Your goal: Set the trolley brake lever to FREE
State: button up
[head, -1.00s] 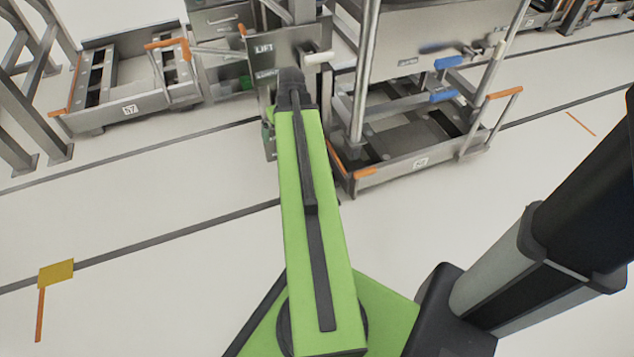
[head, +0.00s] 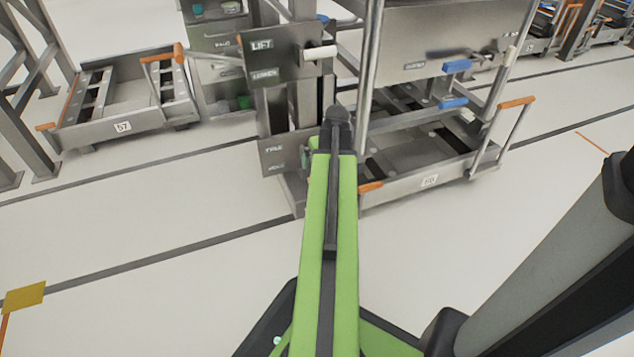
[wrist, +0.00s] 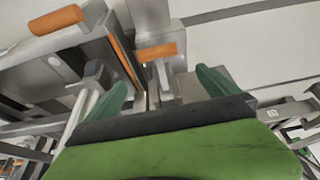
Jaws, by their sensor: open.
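The trolley (head: 410,185) with a number plate stands under the lifting frame in the head view. A small lower plate (head: 284,155) on the frame's post has two small labels; the upper seems to read FREE. I cannot make out the brake lever there; my arm covers the area beside the plate. An orange grip (head: 370,187) sits at the trolley's near left corner. In the wrist view my gripper (wrist: 160,88) is open and empty, its two green fingers apart. An orange-gripped handle (wrist: 155,52) shows beyond and between them; I cannot tell whether it is the brake lever.
A LIFT/LOWER panel (head: 285,58) with a white-handled lever (head: 320,53) is above the lower plate. Another trolley (head: 120,105), numbered 57, stands to the left. Steel posts (head: 370,75) rise close to my arm. The pale floor in front is clear.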

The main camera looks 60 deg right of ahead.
jog(key=b+x, duration=0.8)
jog(key=x, duration=0.2)
jog(key=shift+d+f, duration=0.1)
jog(key=shift+f, duration=0.1)
jog(key=shift+r, duration=0.1)
jog(key=shift+s, duration=0.15)
grip_shut()
